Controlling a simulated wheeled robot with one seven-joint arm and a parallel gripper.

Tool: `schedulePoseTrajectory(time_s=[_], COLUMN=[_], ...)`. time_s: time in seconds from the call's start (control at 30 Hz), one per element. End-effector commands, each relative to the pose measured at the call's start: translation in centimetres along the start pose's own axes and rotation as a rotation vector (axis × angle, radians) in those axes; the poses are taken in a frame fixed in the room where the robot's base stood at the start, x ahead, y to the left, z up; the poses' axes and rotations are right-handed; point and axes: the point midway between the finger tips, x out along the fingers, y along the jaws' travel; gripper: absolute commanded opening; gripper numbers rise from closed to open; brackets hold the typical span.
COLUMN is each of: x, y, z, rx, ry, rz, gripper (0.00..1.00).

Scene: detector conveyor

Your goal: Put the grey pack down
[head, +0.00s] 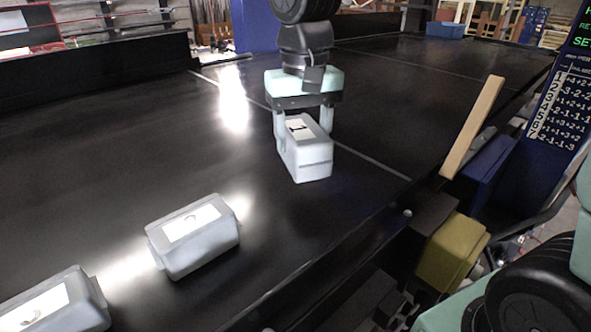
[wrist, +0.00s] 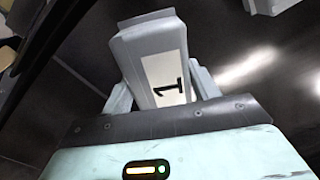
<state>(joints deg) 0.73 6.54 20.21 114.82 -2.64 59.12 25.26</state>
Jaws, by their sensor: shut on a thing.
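The grey pack (head: 308,162) has a white label with a black "1" on top. My gripper (head: 303,128) is shut on it, one finger on each side, over the black conveyor belt (head: 215,135). The pack also shows in the wrist view (wrist: 152,52), between the two fingers (wrist: 160,88), with its label facing the camera. Whether its underside touches the belt I cannot tell.
Two more grey packs with white labels, a nearer one (head: 200,245) and one at the lower left corner (head: 60,305), lie on the belt. A wooden bar (head: 473,127), a yellow block (head: 452,252) and a screen with numbers (head: 570,95) stand at the right. Belt around the held pack is clear.

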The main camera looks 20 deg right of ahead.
Motion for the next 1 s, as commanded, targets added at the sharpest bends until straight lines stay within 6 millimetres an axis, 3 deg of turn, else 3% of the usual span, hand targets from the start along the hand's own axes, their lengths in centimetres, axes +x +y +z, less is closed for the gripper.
schedulePoseTrajectory(time_s=[0.53, 0.97, 1.0], x=[6.6, 7.5, 7.4], y=[0.0, 0.0, 0.0], z=[0.0, -0.1, 0.0], rx=[-0.001, -0.001, -0.001], ry=[-0.002, 0.002, 0.001], rz=[0.002, 0.000, 0.001], gripper=[0.19, 0.19, 0.68])
